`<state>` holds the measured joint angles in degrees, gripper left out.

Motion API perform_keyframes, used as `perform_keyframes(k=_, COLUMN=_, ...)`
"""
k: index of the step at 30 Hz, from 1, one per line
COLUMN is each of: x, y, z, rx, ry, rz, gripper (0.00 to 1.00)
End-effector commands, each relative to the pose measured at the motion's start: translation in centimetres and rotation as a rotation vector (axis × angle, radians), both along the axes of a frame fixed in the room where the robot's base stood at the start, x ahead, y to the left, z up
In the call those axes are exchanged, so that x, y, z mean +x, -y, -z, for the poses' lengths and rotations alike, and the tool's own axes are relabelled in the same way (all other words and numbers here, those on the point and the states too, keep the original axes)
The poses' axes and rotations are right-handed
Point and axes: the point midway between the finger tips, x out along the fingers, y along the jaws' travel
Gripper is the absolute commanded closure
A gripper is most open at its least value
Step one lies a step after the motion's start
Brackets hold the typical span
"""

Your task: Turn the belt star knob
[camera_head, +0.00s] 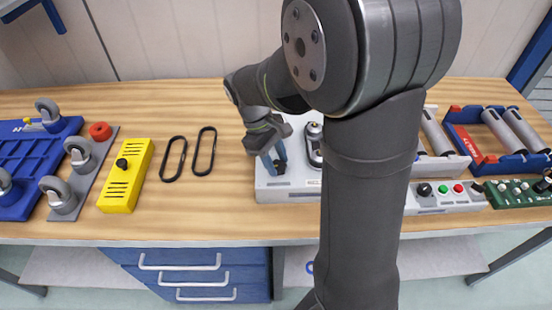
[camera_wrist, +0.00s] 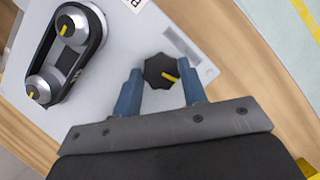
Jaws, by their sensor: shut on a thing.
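In the head view my gripper (camera_head: 276,162) reaches down to the left part of the grey belt unit (camera_head: 290,190). The knob (camera_head: 279,167) shows only partly there. A black belt (camera_wrist: 68,55) runs around two silver pulleys with yellow marks. My arm hides much of the unit in the head view.
Two loose black belts (camera_head: 204,151) and a yellow box (camera_head: 124,177) lie left of the unit. Blue and grey caster plates (camera_head: 35,165) are at the far left. A button panel (camera_head: 445,197) and roller trays (camera_head: 468,117) stand right. Bare wood lies between the belts and unit.

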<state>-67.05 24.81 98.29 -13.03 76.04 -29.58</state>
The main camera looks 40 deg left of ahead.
Motion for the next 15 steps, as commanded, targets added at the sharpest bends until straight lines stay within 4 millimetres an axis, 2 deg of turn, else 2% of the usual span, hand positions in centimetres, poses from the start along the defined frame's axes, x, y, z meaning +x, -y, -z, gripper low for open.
perform_keyframes(k=8, x=0.20, y=-0.03, z=-0.06, rx=0.000, ry=0.000, rz=0.155, gripper=0.84)
perform_keyframes(k=15, x=0.37, y=0.00, z=-0.08, rx=0.001, ry=0.000, rz=0.374, gripper=0.84)
